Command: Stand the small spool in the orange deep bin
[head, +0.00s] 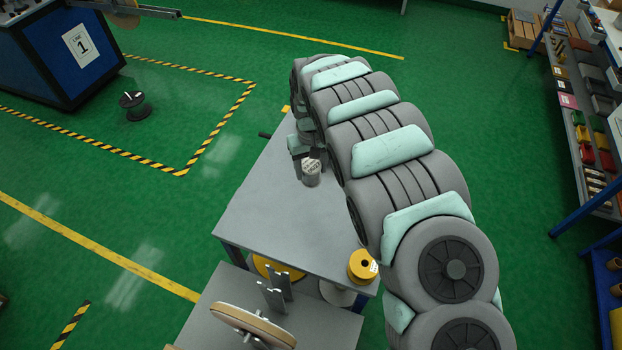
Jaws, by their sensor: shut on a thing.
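My gripper (304,158) is over the far part of the grey table, at the end of my arm, and is shut on a small grey spool (311,174) with a pale printed label on its top. The spool looks about upright. I cannot tell whether its underside touches the table, and my gripper hides part of it. I cannot make out the orange deep bin for certain; only a small orange-yellow patch (286,109) shows beyond the table's far end, partly hidden.
The grey table (265,215) is mostly bare. A yellow spool (362,265) stands at its near right corner. A lower bench (215,320) holds a tilted tan-rimmed disc (252,326). My arm covers the table's right side. A shelf rack (575,130) with coloured bins stands right.

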